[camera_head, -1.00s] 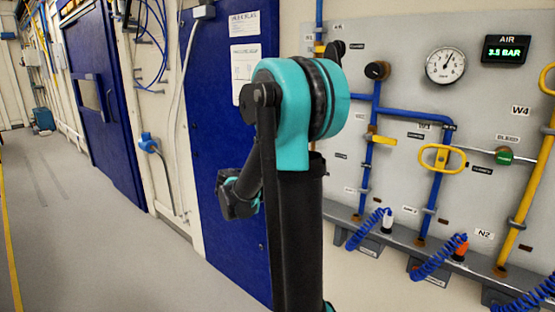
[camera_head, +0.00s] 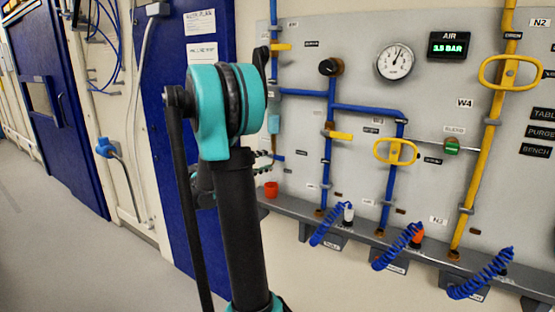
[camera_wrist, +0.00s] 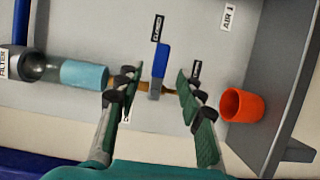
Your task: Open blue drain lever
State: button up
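The blue drain lever (camera_wrist: 161,60) shows in the wrist view, on a short brass fitting (camera_wrist: 145,87) between the pale blue filter bowl (camera_wrist: 84,75) and an orange cup (camera_wrist: 243,105). A label reading CLOSED is beside its end. My gripper (camera_wrist: 156,82) is open, with one finger on each side of the lever and a visible gap on both sides. I cannot tell how far the fingertips are from the panel. In the head view my arm hides most of the gripper, and I cannot make out the lever there.
The grey panel (camera_head: 440,110) carries blue and yellow pipes, yellow handles (camera_head: 396,151), a gauge (camera_head: 396,62) and an AIR display reading 3.5 BAR (camera_head: 448,45). A grey ledge (camera_head: 340,228) with coiled blue hoses (camera_head: 397,246) runs below. Floor at the left is clear.

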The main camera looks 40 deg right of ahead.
aim_at(277, 158)
jog(key=d, duration=0.6)
grip_shut()
dwell(0.4)
